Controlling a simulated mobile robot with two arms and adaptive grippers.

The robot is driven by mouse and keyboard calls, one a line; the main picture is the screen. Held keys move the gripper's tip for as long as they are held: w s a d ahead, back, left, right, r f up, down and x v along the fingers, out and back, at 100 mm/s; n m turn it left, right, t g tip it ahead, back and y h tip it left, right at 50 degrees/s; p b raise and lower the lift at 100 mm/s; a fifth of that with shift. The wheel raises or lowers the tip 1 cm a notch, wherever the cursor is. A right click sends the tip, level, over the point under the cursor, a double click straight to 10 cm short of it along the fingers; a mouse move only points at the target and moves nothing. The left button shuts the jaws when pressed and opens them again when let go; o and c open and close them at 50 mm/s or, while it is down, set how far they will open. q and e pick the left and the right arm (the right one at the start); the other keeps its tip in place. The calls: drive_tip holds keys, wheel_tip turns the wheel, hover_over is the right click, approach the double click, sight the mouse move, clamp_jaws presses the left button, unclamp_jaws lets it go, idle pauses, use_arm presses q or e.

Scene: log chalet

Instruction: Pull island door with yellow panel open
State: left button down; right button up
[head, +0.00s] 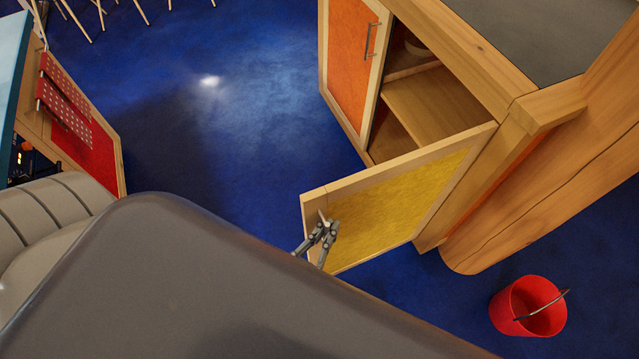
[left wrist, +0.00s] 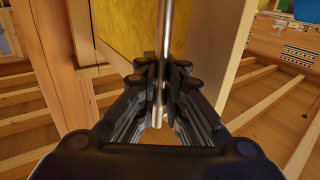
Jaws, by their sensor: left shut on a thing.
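The island door with the yellow panel (head: 400,210) stands swung well out from the wooden island (head: 490,70), and the shelves (head: 425,100) inside show. My left gripper (head: 325,228) is at the door's free edge, shut on its bar handle. In the left wrist view my left gripper (left wrist: 163,95) has its fingers around the upright metal handle (left wrist: 166,30), with the yellow panel (left wrist: 125,30) behind it. My right gripper is not in view.
An island door with an orange panel (head: 350,60) is shut beside the opening. A red bucket (head: 528,307) stands on the blue floor at the lower right. A red-panelled cabinet (head: 75,135) is at the left. The blue floor (head: 240,120) between them is clear.

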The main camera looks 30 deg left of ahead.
use_arm(q)
drive_tip(key=shift+s+d+f, duration=0.1)
drive_tip(key=shift+s+f, duration=0.05)
drive_tip(key=shift+s, duration=0.15)
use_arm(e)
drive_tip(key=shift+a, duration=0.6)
use_arm(q)
drive_tip(key=c, duration=1.7)
unclamp_jaws()
drive_tip(key=shift+s, duration=0.15)
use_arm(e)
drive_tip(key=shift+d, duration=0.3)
use_arm(q)
drive_tip(key=s+a, duration=0.1)
drive_tip(key=s, duration=1.1)
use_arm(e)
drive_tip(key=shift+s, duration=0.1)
